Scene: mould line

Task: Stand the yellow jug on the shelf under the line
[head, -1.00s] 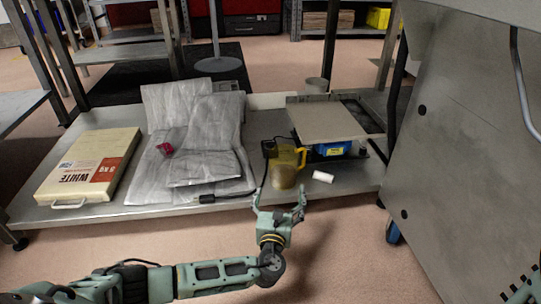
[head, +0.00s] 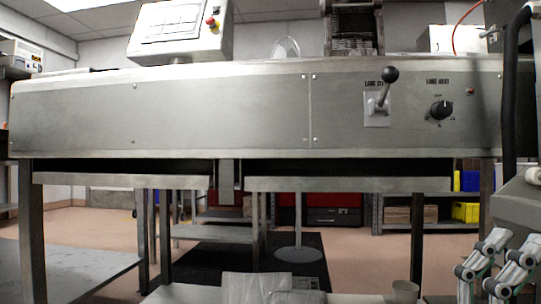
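The yellow jug is out of view. Only the far part of the metal shelf (head: 180,294) under the line shows, along the bottom edge. The line (head: 215,112) spans the picture as a long steel front panel. My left gripper is out of view. Jointed grey-green links, apparently of my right gripper (head: 495,270), show at the lower right; their fingertips are cut off or unclear, so I cannot tell how far they are open.
The panel has a black-knobbed lever (head: 385,90) and a dial (head: 441,109). A control box (head: 180,30) sits on top. Steel legs (head: 33,230) flank the opening.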

